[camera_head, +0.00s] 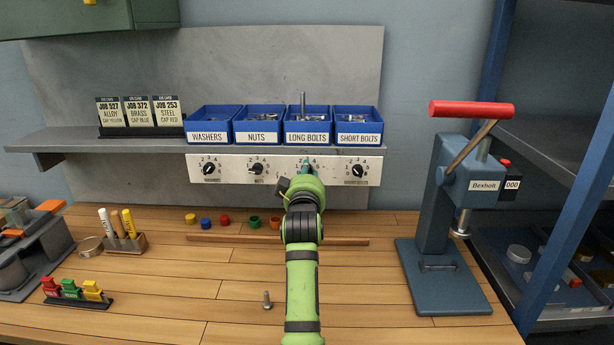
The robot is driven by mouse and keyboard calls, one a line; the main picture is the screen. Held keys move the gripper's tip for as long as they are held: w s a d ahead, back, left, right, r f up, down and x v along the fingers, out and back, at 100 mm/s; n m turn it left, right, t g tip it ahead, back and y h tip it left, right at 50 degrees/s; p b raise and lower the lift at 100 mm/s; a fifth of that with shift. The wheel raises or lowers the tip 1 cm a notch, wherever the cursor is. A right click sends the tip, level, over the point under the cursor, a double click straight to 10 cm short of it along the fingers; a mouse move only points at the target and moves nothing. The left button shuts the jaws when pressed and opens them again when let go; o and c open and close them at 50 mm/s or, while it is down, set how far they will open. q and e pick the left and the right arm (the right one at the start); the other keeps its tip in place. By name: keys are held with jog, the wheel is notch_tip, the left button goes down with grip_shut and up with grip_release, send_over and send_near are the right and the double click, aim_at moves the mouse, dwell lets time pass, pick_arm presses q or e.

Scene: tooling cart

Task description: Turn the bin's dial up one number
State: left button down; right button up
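A pale dial panel (233,163) runs under the shelf, one dial below each blue bin. The long bolts dial (308,163) is mostly covered by my green arm, and its setting is hidden. The washers dial (209,169), nuts dial (257,169) and short bolts dial (358,171) show black knobs. The only arm in view rises from the bottom centre, and I cannot tell which of my two it is. Its gripper (307,170) is at the long bolts dial, mostly hidden behind the wrist. I cannot tell whether its fingers are open, shut or touching the knob.
The washers bin (208,137), nuts bin (263,138), long bolts bin (307,139) and short bolts bin (359,139) sit on the shelf (70,142). Coloured caps (224,220) lie behind a wooden strip (220,238). A press (450,220) stands right.

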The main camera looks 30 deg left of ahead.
pick_arm(q)
jog(key=shift+a+r+n, duration=0.1)
jog(key=shift+r+n, duration=0.3)
jog(key=c, duration=1)
grip_release()
jog(key=shift+c, duration=0.2)
jog(key=shift+f, duration=0.2)
notch_tip(320, 180, up, 10)
